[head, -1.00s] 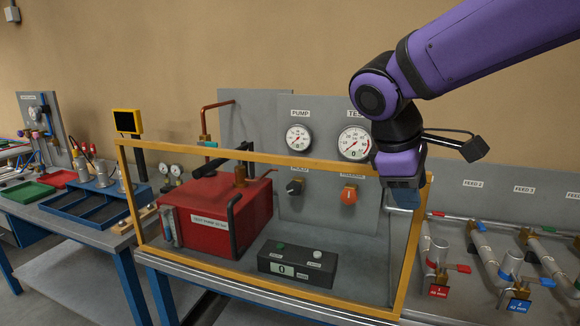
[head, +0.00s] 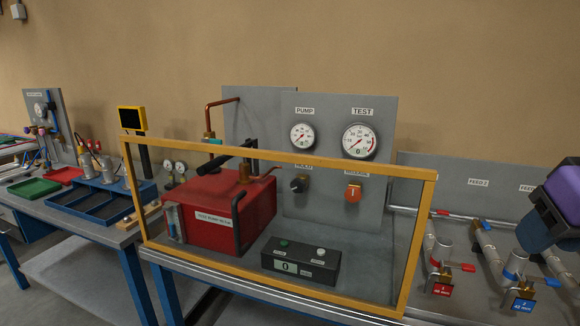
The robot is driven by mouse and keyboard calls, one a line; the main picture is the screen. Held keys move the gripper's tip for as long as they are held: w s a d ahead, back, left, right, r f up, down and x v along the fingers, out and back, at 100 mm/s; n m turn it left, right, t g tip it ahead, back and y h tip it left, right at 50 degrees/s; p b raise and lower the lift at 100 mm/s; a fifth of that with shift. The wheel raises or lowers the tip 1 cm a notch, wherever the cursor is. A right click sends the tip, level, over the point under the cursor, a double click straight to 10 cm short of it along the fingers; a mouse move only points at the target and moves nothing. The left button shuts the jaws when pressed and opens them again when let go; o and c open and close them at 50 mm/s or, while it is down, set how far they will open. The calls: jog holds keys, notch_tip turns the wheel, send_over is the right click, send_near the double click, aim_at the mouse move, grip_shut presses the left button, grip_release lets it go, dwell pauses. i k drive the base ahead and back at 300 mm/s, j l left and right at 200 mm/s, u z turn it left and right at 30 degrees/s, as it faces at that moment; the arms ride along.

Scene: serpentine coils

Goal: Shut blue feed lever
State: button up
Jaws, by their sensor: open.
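The blue feed lever (head: 552,282) is a small blue handle at the lower right of the head view. It sticks out to the right from a valve on a grey pipe, above a blue tag (head: 522,304). My gripper (head: 541,230) is the dark blue end of my purple arm at the right edge. It is open, but its fingers are hard to make out and the arm is mostly cut off by the frame. It appears above the blue lever in the picture, apart from it, and hides part of the piping behind.
A red lever (head: 461,267) with a red tag (head: 439,290) sits just left of the blue one. A yellow frame (head: 424,225) stands left of the valves, around a red pump box (head: 250,199) and a button box (head: 325,262). Gauges hang behind.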

aim_at(482, 221)
jog(key=z, duration=0.8)
